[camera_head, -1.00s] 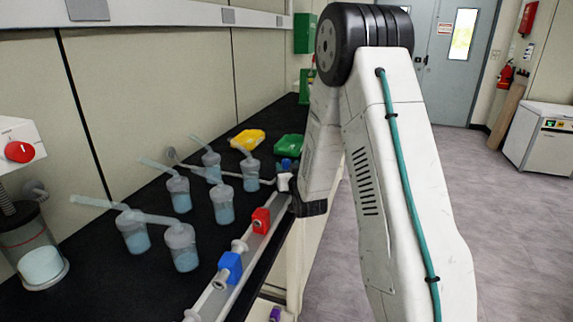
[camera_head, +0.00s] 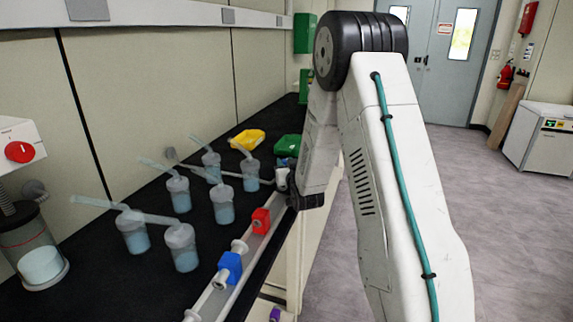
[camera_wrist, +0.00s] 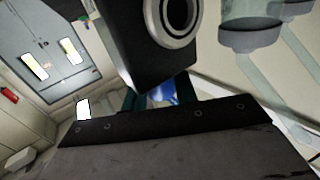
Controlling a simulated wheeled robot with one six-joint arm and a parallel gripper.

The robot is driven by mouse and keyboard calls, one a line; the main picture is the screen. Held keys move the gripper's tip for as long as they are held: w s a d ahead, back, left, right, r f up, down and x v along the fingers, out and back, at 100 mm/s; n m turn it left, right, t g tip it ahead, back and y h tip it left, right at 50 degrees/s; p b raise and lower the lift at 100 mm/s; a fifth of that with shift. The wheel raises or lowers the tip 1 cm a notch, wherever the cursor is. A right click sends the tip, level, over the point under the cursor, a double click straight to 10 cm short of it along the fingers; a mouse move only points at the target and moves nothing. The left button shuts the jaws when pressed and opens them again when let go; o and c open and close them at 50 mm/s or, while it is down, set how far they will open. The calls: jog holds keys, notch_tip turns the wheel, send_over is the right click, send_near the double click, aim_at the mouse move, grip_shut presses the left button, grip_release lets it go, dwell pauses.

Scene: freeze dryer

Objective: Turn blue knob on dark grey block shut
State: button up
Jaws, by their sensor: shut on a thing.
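The dark grey block (camera_wrist: 150,62) fills the upper middle of the wrist view, with a pale ringed round port on its face. The blue knob (camera_wrist: 163,90) shows just below the block, mostly hidden by the block and my gripper. My gripper (camera_wrist: 160,97) is shut on the blue knob, with a dark finger on each side of it. In the head view my gripper end is at the far end of the pipe rail and my own arm hides most of it. The knob's exact angle cannot be told.
A red block (camera_head: 261,220) and a blue block (camera_head: 230,266) sit along the pale rail (camera_head: 249,243) nearer the camera. Several flasks with tubes (camera_head: 180,195) stand to its left. Open floor is right.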

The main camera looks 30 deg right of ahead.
jog(key=n+y, duration=0.2)
jog(key=y, duration=0.1)
jog(key=n+y, duration=0.2)
jog(key=y, duration=0.2)
jog(key=shift+d+n+t, duration=0.15)
jog(key=shift+n+t, duration=0.15)
jog(key=shift+t, duration=0.1)
jog(key=n+g+y, duration=0.1)
jog(key=n+y, duration=0.1)
jog(key=y, duration=0.1)
jog(key=n+g+y, duration=0.1)
jog(key=n+y, duration=0.1)
jog(key=y, duration=0.2)
jog(key=shift+f+n, duration=0.1)
jog(key=shift+n, duration=0.2)
jog(key=n+g+y, duration=0.4)
jog(key=y, duration=0.1)
jog(key=shift+g, duration=0.3)
jog(key=shift+n+g+y, duration=0.8)
jog(key=shift+n+g, duration=0.3)
jog(key=shift+g, duration=0.3)
jog(key=shift+n+g+y, duration=0.8)
jog(key=shift+n+g, duration=0.3)
jog(key=shift+g, duration=0.3)
jog(key=shift+a+g, duration=0.2)
jog(key=shift+g, duration=0.1)
jog(key=o, duration=0.9)
jog(key=shift+o, duration=0.2)
